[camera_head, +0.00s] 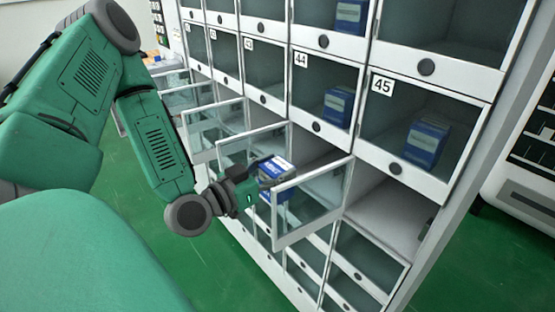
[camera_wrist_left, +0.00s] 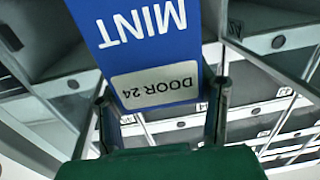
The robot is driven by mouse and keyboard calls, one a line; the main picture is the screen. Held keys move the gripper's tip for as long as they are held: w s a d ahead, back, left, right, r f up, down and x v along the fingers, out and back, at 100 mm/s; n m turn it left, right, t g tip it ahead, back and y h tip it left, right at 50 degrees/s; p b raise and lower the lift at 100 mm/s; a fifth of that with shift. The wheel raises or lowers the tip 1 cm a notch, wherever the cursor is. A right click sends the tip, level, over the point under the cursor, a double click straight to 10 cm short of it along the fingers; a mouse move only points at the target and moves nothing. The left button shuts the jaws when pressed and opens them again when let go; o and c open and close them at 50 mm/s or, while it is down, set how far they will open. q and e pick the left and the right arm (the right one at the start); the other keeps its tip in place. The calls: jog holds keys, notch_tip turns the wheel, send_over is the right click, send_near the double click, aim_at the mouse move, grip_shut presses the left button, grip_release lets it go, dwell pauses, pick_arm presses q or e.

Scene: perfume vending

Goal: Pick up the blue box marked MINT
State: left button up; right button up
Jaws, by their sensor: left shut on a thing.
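The blue box (camera_head: 276,169) is in my left gripper (camera_head: 256,182), in front of the locker wall beside an open glass door (camera_head: 312,203). In the left wrist view the box (camera_wrist_left: 140,45) fills the upper middle, with MINT and a white DOOR 24 label upside down. The two fingers of the left gripper (camera_wrist_left: 163,105) stand on either side of the box. The far end of the box is out of that view. My right gripper is not in view.
The locker wall has numbered glass-fronted compartments. Blue boxes sit behind door 44 (camera_head: 339,105) and door 45 (camera_head: 428,143). Several doors (camera_head: 215,128) stand open to the left of the held box. Green floor (camera_head: 150,235) is clear below the arm.

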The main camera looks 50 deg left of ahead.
pick_arm(q)
jog(key=s+p, duration=0.2)
jog(key=s, duration=0.1)
jog(key=s+a+p, duration=0.1)
jog(key=s+p, duration=0.1)
jog(key=p, duration=0.3)
send_near(264, 171)
jog(key=shift+s+f, duration=0.1)
jog(key=shift+s, duration=0.25)
